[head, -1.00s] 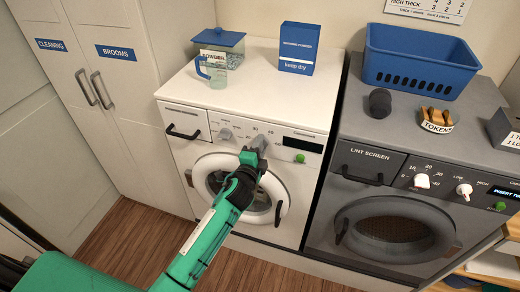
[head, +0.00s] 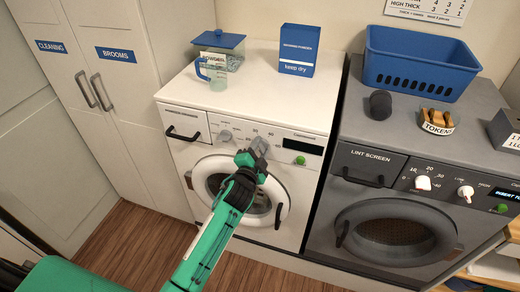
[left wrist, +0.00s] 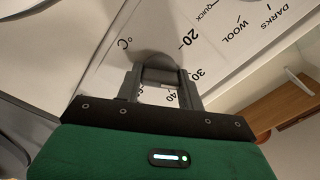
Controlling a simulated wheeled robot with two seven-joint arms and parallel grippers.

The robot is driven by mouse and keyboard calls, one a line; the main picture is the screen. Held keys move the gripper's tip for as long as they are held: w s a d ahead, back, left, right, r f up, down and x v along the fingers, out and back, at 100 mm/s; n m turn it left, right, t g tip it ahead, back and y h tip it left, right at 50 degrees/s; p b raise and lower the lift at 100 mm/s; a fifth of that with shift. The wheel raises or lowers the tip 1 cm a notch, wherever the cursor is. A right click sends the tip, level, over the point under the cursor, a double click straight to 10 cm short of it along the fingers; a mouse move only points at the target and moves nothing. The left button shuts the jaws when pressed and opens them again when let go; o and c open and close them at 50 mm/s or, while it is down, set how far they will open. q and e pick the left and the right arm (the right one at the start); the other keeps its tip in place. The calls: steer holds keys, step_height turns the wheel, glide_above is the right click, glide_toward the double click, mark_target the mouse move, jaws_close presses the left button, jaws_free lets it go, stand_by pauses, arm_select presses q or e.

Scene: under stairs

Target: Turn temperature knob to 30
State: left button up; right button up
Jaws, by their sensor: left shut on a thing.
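The grey temperature knob (head: 260,144) is on the front panel of the white washing machine (head: 190,145). My left gripper (head: 254,152) is shut on this knob. In the left wrist view, the knob (left wrist: 152,62) sits between the two fingers of my gripper (left wrist: 160,80). The scale beside it is marked °C, with 20, 30 (left wrist: 196,73) and 40 printed around the knob; part of the scale is hidden by the fingers. I cannot tell exactly which mark the knob points to. My right gripper is in neither view.
A second grey knob (head: 225,135) is left of the held one; a green button (head: 300,160) is to the right. The round door (head: 238,190) is below. A grey dryer (head: 405,200) stands at right. A jug (head: 216,75) and powder box (head: 298,50) stand on the washer.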

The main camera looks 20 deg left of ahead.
arm_select(q)
steer(key=shift+f, duration=0.1)
steer(key=o, duration=1)
steer(key=s+b, duration=0.3)
steer(key=s, duration=1.1)
steer(key=shift+a+b, duration=0.2)
steer(key=shift+b, duration=0.15)
